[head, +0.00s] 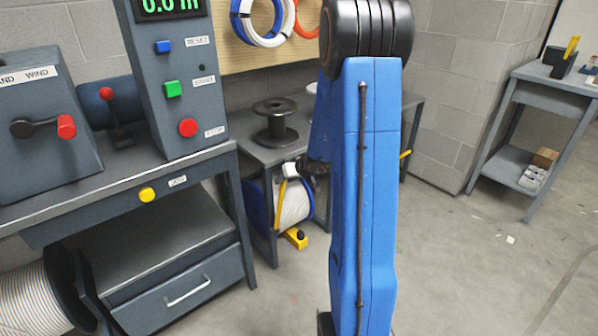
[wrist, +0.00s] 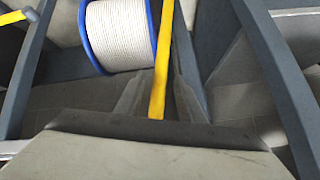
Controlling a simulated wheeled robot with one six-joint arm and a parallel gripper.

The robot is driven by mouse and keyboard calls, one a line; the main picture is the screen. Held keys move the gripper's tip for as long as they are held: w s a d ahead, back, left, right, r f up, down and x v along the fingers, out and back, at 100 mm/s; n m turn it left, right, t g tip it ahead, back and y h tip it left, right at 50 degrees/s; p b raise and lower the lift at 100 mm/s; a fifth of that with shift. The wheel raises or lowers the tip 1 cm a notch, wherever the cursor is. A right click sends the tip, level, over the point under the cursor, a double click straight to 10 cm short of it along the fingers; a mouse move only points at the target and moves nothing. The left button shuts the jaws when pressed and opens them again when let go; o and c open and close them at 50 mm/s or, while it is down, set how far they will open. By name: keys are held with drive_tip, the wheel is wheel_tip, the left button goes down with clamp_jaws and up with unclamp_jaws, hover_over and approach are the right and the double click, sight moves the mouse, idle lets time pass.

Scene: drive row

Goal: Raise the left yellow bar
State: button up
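In the head view a thin yellow bar (head: 281,192) stands at the left, in front of the reel of white cable under the low table. Another yellow piece (head: 406,154) shows just right of my arm, mostly hidden behind it. My gripper (head: 287,174) is small and pale at the upper part of the left bar. In the wrist view a yellow bar (wrist: 164,45) runs between the two grey fingers of my gripper (wrist: 160,84). Whether the fingers touch the bar is not clear. Part of another yellow piece (wrist: 14,18) shows at the upper left.
The blue-flanged reel (head: 295,202) is right behind the bar; it also shows in the wrist view (wrist: 118,35). A yellow block (head: 296,239) lies on the floor. A black spool (head: 275,123) stands on the table above. The control bench (head: 95,190) is left; open floor lies right.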

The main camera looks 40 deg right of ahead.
drive_tip(key=v, duration=1.5)
drive_tip(key=shift+r, duration=0.1)
drive_tip(key=s+a+r+n+g+y, duration=0.1)
drive_tip(key=s+a+r, duration=0.15)
drive_tip(key=a, duration=0.45)
drive_tip(key=s+a+r+n+y, duration=0.1)
drive_tip(key=s+a+r, duration=0.15)
drive_tip(key=a, duration=0.45)
drive_tip(key=s+a+r+n+g+y, duration=0.1)
drive_tip(key=s+a+r, duration=0.1)
drive_tip(key=s+a, duration=0.35)
drive_tip(key=s+a+g+h, duration=0.1)
drive_tip(key=s+a, duration=0.2)
drive_tip(key=s, duration=0.5)
drive_tip(key=s+a+r+g+h, duration=0.1)
drive_tip(key=s+a+h, duration=0.1)
drive_tip(key=s, duration=0.6)
drive_tip(key=shift+a+r, duration=0.3)
drive_tip(key=shift+a, duration=0.1)
drive_tip(key=shift+s, duration=0.1)
drive_tip(key=shift+c, duration=0.6)
